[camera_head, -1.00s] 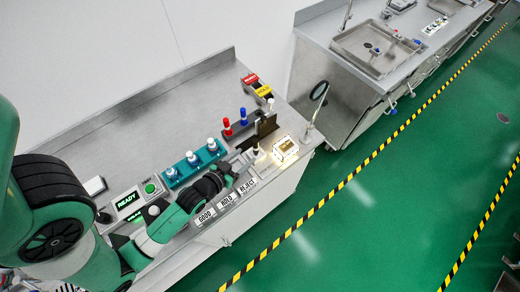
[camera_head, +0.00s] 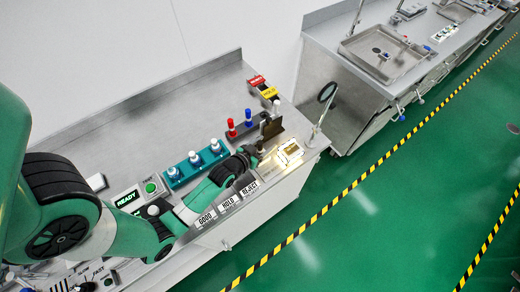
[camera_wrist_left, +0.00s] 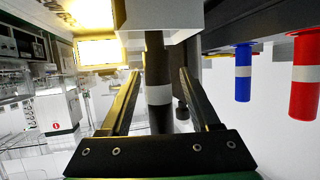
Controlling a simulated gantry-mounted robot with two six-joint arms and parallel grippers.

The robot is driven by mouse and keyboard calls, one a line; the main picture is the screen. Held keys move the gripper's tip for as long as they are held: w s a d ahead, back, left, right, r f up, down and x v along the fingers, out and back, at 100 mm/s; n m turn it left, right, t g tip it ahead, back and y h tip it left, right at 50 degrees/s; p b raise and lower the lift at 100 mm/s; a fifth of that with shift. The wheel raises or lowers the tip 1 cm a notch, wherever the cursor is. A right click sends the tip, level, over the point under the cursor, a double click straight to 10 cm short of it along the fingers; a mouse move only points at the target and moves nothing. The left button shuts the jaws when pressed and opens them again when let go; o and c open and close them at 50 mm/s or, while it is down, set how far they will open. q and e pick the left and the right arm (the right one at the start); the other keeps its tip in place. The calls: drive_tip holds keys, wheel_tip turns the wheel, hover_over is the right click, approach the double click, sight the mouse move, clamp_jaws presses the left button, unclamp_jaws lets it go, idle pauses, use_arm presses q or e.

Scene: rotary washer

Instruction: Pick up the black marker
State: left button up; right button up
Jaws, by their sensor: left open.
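The black marker (camera_wrist_left: 157,70), dark with a white band, shows in the left wrist view between the two fingers of my left gripper (camera_wrist_left: 159,78). A gap shows on both sides of it, so the fingers are open and not closed on it. The marker is hard to make out there beside the gripper. My right gripper is not in view.
A blue marker (camera_wrist_left: 243,72) and a red marker (camera_wrist_left: 305,75) stand close by. A lit square fixture (camera_head: 290,152) is just right of the gripper. A teal rack (camera_head: 196,165) with white-topped items and the GOOD, HOLD and REJECT labels (camera_head: 228,202) are nearby.

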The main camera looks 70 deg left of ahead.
sight(261, 142)
use_arm(q)
clamp_jaws()
drive_tip(key=shift+r, duration=0.1)
idle(0.3)
drive_tip(key=r, duration=0.1)
drive_tip(key=r+p, duration=0.1)
drive_tip(key=r, duration=0.1)
drive_tip(key=r+p, duration=0.1)
drive_tip(key=shift+s+d+r, duration=0.15)
drive_tip(key=shift+s+d, duration=0.05)
drive_tip(key=shift+s, duration=0.1)
drive_tip(key=w+r+p+v, duration=0.1)
drive_tip(key=r+p+v, duration=0.1)
drive_tip(key=v, duration=1.3)
drive_tip(key=shift+d+r+p, duration=0.2)
drive_tip(key=shift+r+p, duration=0.1)
drive_tip(key=shift+r, duration=0.15)
drive_tip(key=shift+d, duration=0.1)
